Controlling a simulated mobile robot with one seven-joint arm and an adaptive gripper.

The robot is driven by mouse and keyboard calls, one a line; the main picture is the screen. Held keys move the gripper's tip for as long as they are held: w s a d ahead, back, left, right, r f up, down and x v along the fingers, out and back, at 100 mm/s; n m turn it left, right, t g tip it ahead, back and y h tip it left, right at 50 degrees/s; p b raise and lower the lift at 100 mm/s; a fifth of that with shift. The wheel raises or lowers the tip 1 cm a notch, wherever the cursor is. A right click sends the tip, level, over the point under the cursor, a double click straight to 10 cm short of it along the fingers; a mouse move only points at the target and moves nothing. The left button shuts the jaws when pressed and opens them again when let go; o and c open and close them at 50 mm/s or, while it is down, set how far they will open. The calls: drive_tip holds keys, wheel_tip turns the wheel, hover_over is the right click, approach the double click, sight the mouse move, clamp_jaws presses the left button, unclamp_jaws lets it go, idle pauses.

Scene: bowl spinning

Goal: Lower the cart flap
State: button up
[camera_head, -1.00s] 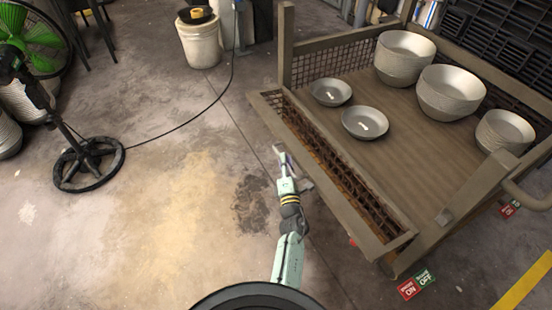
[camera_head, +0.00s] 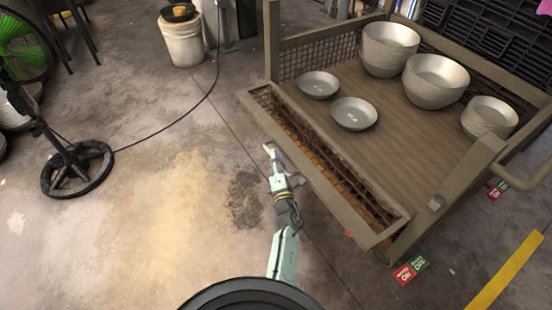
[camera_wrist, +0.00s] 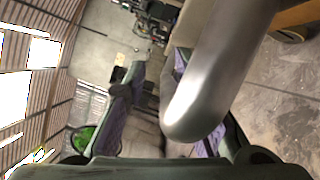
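The cart (camera_head: 425,165) stands at the right in the head view. Its flap (camera_head: 310,170) is a long brown frame with mesh along the near left side, tilted outward from the bed; its exact angle is hard to tell. My gripper (camera_head: 270,152) is just outside the flap's outer rail, on its left; I see no clear contact. In the wrist view my gripper's two purple-padded fingers (camera_wrist: 165,125) are apart. A smooth grey rounded bar (camera_wrist: 215,75) crosses close to the camera and hides part of the right finger; I cannot tell what it belongs to.
Several stacks of metal bowls (camera_head: 437,82) and two single bowls (camera_head: 354,113) sit on the cart bed. A green fan (camera_head: 75,165) on a stand is at the left, with a cable across the floor. A white bucket (camera_head: 183,42) stands behind. The floor left of the flap is clear.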

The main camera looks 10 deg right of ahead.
drive_tip(key=shift+w+r, duration=0.1)
drive_tip(key=shift+r, duration=0.15)
